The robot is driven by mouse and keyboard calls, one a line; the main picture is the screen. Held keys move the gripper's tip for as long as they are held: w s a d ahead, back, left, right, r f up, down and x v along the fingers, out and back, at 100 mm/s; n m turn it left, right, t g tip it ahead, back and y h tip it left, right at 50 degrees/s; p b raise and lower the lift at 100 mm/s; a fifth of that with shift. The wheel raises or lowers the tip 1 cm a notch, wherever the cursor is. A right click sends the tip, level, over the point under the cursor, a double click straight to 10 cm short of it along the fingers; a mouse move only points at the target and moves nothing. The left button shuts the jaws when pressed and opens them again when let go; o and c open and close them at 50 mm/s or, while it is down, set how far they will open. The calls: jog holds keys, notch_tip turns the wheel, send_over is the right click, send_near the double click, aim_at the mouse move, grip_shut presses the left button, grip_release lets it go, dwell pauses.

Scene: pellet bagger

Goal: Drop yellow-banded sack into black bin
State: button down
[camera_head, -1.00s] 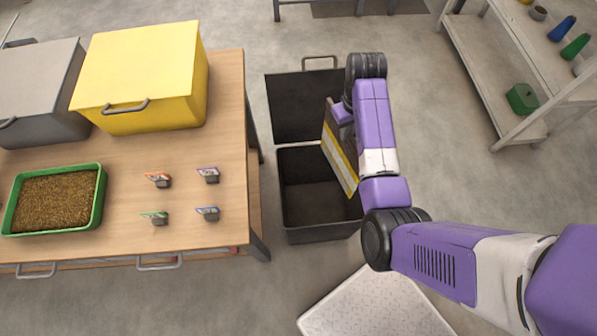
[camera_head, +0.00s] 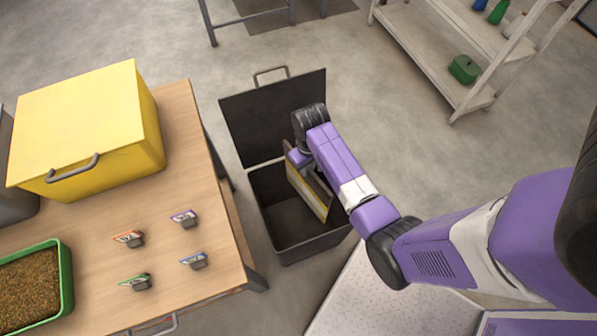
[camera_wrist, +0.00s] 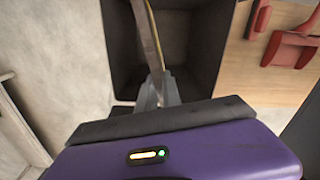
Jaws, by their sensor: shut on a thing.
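The yellow-banded sack (camera_head: 309,190) hangs from my gripper (camera_head: 303,157), its lower part over or inside the mouth of the black bin in the head view. The black bin (camera_head: 305,246) stands on the floor with its lid (camera_head: 262,122) swung up at the back. In the wrist view my gripper (camera_wrist: 158,95) is shut on the top edge of the sack (camera_wrist: 146,35), seen nearly edge-on, with the dark bin interior (camera_wrist: 187,45) beyond. The fingertips are mostly hidden by my arm in the head view.
A wooden table (camera_head: 190,130) stands left of the bin, with a yellow box (camera_head: 88,125), a green tray of pellets (camera_head: 66,285) and several small tags. A pale shelf (camera_head: 440,75) is at upper right. A light speckled surface (camera_head: 375,300) lies in front of the bin.

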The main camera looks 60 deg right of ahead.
jog(key=shift+f+b, duration=0.5)
jog(key=shift+f, duration=0.35)
jog(key=c, duration=1.5)
grip_release()
jog(key=shift+o, duration=0.2)
jog(key=shift+r, duration=0.1)
notch_tip(320, 180, up, 8)
jog(key=shift+f+p, duration=0.15)
jog(key=shift+p, duration=0.25)
